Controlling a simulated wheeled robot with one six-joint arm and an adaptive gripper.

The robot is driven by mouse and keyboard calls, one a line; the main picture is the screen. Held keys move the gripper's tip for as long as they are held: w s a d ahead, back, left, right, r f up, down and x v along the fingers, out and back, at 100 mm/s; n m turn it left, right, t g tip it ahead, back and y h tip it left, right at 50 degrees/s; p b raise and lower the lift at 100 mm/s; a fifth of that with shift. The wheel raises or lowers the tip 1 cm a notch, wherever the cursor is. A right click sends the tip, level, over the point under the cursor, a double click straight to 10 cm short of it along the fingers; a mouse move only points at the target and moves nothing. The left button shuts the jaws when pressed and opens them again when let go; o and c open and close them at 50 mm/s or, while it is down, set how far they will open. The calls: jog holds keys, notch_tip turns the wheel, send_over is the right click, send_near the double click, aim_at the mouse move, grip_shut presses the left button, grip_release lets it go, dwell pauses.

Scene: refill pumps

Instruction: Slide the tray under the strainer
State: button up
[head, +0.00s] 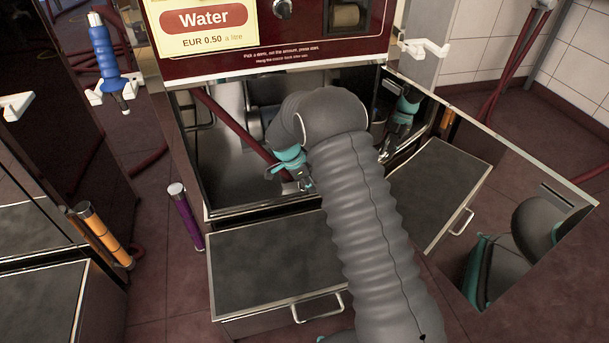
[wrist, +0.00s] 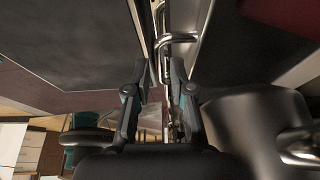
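The tray (head: 265,262) shows in the head view as a shallow, dark-topped metal slab with a bright front handle (head: 318,308), sticking out below the pump's bay. I cannot make out the strainer. My grey arm sleeve covers part of the bay and the tray's right side. My gripper (head: 300,182) seems to hang from the bent arm at the bay's front, above the tray's rear edge. A curved metal bar (wrist: 178,40) lies beyond the fingertips, beside a dark surface.
A mirror-like panel (head: 560,195) at the right reflects my arm. The pump's red front (head: 265,55) overhangs the bay. A purple tube (head: 187,218) stands left of the tray, and another cabinet with an orange tube (head: 105,236) is further left.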

jog(key=shift+x, duration=1.05)
grip_shut()
jog(key=shift+a, duration=0.1)
